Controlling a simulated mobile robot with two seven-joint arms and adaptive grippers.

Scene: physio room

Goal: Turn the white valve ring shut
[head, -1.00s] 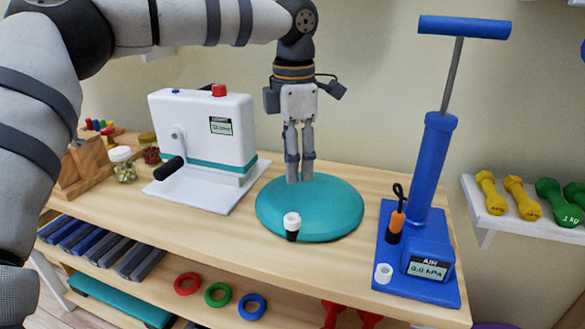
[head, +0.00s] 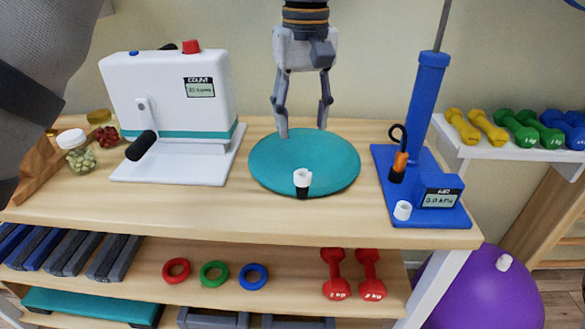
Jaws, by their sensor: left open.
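A teal air cushion (head: 270,165) lies flat on the wooden bench top. At its front edge a short valve with a black lower part carries a white valve ring (head: 302,177). The ring stands upright and nothing touches it. My left gripper (head: 303,131) points down with its fingers spread, empty, over the back part of the cushion and behind the valve in the picture. I cannot tell whether its fingertips touch the cushion. My right gripper is not in view.
A white crank machine (head: 170,95) stands left of the cushion, with jars (head: 76,151) beyond it. A blue pump (head: 424,110) stands to the right, with a small white cap (head: 403,210) on its base. The bench strip in front of the cushion is clear.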

